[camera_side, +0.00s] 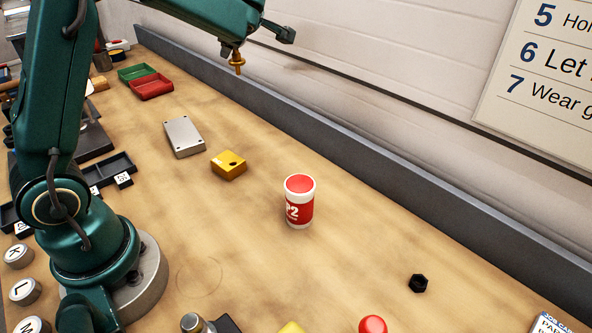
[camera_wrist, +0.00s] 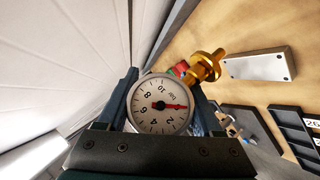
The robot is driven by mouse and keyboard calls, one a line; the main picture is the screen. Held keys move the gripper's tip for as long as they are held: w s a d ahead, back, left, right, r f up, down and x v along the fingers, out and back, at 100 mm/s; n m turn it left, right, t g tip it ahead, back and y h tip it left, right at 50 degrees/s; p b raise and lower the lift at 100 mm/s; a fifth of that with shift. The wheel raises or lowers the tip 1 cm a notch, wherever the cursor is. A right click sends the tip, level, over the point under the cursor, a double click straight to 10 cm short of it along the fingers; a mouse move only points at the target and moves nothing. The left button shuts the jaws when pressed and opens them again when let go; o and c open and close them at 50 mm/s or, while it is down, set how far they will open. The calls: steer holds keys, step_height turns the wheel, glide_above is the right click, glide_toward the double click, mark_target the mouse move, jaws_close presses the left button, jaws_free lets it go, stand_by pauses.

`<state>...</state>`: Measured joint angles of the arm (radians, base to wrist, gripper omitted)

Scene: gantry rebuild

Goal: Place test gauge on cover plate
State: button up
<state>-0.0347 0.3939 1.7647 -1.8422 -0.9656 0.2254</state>
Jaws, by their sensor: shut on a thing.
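My gripper (camera_side: 231,48) is at the top of the side view, raised high above the bench. It is shut on the test gauge (camera_side: 238,62), whose brass fitting hangs below the fingers. In the wrist view the gauge's white round dial with a red needle (camera_wrist: 160,104) sits between the two fingers, and its brass stem points up and right. The cover plate (camera_side: 184,137) is a flat grey plate with corner holes, lying on the bench below the gripper and to its left in the side view. It also shows at upper right in the wrist view (camera_wrist: 258,65). Its top is bare.
A yellow block with a hole (camera_side: 229,165) lies beside the plate. A red-and-white can (camera_side: 299,202) stands to the right, with a black nut (camera_side: 418,283) farther off. Red (camera_side: 151,87) and green trays lie behind the plate. A grey rail (camera_side: 330,145) runs along the wall.

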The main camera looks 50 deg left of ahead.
steer(key=s+a+f+n+g, duration=0.2)
steer(key=s+a+n+g, duration=0.1)
steer(key=s+a, duration=0.3)
steer(key=s+a+f+n+g, duration=0.3)
steer(key=s+a, duration=0.3)
steer(key=a, duration=0.1)
glide_above(175, 127)
step_height(175, 127, down, 5)
steer(key=shift+y, duration=0.3)
steer(key=shift+f, duration=2.4)
steer(key=o, duration=1.5)
steer(key=shift+f, duration=0.1)
